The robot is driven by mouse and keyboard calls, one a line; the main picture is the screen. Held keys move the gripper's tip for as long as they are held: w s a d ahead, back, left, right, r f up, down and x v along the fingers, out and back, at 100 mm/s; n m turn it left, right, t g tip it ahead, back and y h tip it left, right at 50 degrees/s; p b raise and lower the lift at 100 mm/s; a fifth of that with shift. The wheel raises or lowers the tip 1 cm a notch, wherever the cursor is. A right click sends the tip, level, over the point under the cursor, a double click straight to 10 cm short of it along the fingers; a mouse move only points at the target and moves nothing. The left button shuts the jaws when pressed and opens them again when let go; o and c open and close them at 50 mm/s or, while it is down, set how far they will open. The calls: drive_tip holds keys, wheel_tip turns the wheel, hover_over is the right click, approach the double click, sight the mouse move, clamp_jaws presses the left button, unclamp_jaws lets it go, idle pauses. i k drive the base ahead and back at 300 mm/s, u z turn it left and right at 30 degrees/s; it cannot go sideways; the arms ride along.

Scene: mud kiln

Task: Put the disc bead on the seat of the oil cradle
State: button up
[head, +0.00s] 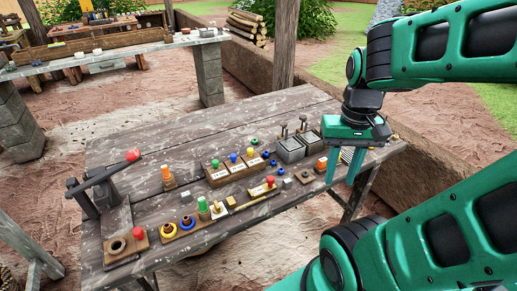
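My gripper (341,181) hangs over the right end of the wooden work table (150,150), fingers pointing down. Its two teal fingers stand apart, with nothing visible between them. I cannot tell for sure which thing is the disc bead: a small round green piece (254,141) lies flat at the table's middle, and small dark blue pieces (272,162) lie near it. The oil cradle is not clearly identifiable either. Two grey square trays (291,154) with upright knobbed posts stand left of my gripper.
A wooden rack (235,175) holds yellow, blue and green knobs. A dark lever with a red knob (132,155) and a block with a hole (118,246) are at left. Bare wood shows at the back left.

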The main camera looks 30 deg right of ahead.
sight(310, 137)
drive_tip(key=u, duration=0.95)
drive_tip(key=k, duration=1.2)
drive_tip(key=z, duration=1)
drive_tip(key=i, duration=1.65)
drive_tip(key=u, duration=0.05)
